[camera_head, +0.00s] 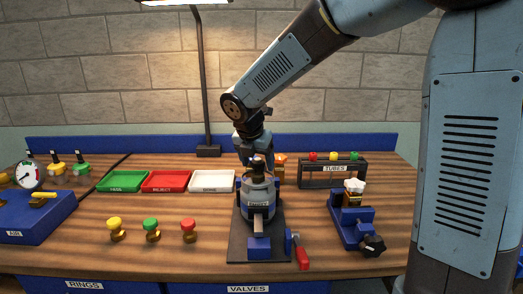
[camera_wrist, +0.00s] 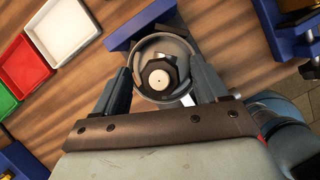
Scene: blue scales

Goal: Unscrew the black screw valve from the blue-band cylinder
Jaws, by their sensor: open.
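The grey cylinder (camera_head: 258,197) stands upright in a blue clamp on a dark base plate (camera_head: 242,247). My gripper (camera_wrist: 160,82) is open, with one finger on each side of the valve. I cannot tell whether the fingers touch it. In the head view my gripper (camera_head: 255,160) reaches the cylinder top from above and partly hides the valve.
Green (camera_head: 122,172), red (camera_head: 170,172) and white trays (camera_head: 213,172) lie to the left. Yellow, green and red valves (camera_head: 188,230) stand in front of them. A tube rack (camera_head: 333,182) and a second blue clamp (camera_head: 350,225) are right. A red-handled clamp lever (camera_head: 301,256) is in front.

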